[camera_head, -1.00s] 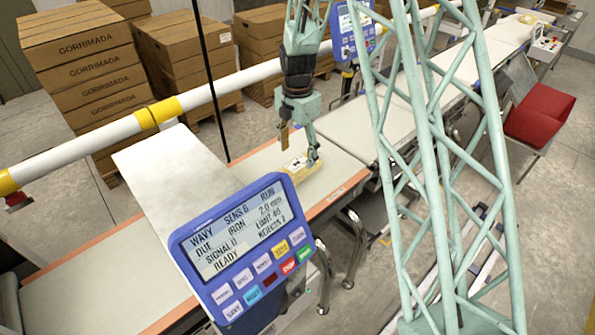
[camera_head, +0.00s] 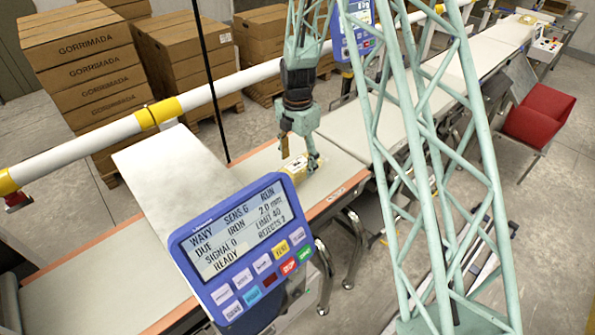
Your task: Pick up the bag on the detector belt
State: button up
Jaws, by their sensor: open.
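The bag (camera_head: 294,173) is small and yellowish with a pale label. It lies on the detector belt (camera_head: 250,168), past the white detector housing. My gripper (camera_head: 298,160) points down over the bag with its fingers apart. One finger is at the bag's left far side and the other at its right side. The fingertips are low, near belt height. I cannot tell whether they touch the bag.
A blue control panel (camera_head: 245,250) stands in front of the belt. The white detector housing (camera_head: 175,170) is left of the bag. A yellow-and-white rail (camera_head: 100,142) runs behind. Stacked cartons (camera_head: 85,70) stand at the back. A red chair (camera_head: 540,115) is at right.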

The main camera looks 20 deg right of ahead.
aim_at(298, 164)
jog(key=shift+f, duration=1.85)
jog(key=shift+c, duration=0.8)
jog(key=c, duration=1.1)
